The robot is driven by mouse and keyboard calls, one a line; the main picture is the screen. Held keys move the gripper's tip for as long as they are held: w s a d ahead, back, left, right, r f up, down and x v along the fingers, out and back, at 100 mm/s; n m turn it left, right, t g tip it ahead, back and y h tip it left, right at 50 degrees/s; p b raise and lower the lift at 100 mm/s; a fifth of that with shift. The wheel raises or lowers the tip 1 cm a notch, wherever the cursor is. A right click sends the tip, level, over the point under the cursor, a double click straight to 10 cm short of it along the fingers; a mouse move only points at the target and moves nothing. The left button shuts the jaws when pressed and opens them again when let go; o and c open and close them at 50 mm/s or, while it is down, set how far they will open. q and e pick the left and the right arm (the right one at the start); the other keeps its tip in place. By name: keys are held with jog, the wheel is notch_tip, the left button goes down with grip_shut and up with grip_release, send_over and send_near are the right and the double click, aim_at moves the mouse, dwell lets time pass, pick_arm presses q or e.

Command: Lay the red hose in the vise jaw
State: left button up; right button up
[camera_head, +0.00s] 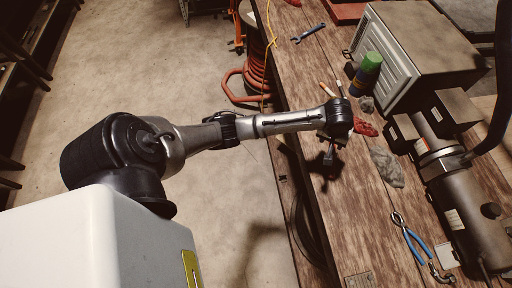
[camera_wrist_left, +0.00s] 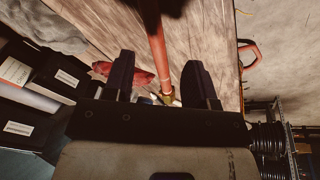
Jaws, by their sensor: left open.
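The red hose (camera_wrist_left: 158,55) shows in the left wrist view as a straight orange-red length with a brass-coloured end (camera_wrist_left: 168,98). It runs from a dark blurred shape at the top edge down between my left fingers. My left gripper (camera_wrist_left: 160,80) is open, with one dark finger on each side of the hose; I cannot tell whether either touches it. In the head view my left gripper (camera_head: 329,156) points down over the workbench, and the hose is not clear there. I cannot make out the vise jaw in either view. My right gripper is not in view.
The wooden workbench (camera_head: 345,215) holds a red rag (camera_head: 366,129), a grey rag (camera_head: 386,167), blue pliers (camera_head: 411,238), a wrench (camera_head: 308,33) and a green-capped can (camera_head: 367,72). A large dark cylindrical machine (camera_head: 470,215) and a grey box (camera_head: 390,60) stand on the right.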

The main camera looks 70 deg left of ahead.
pick_arm(q)
jog(key=s+d+f+m+h, duration=0.1)
jog(key=s+d+f+m, duration=0.25)
jog(key=s, duration=0.35)
jog(key=s+d+f+m, duration=0.2)
jog(key=s+d+f, duration=0.1)
jog(key=s+d, duration=0.3)
jog(key=s+r+m, duration=0.1)
jog(key=s+m, duration=0.1)
jog(key=s, duration=0.7)
jog(key=s+r+m+t, duration=0.1)
jog(key=s+m, duration=0.2)
jog(key=s, duration=0.5)
jog(key=shift+s+d+r+y, duration=0.15)
jog(key=shift+s+r+y, duration=0.1)
jog(key=shift+s+y, duration=0.1)
notch_tip(320, 180, up, 17)
jog(key=p, duration=1.7)
jog(key=shift+f, duration=0.15)
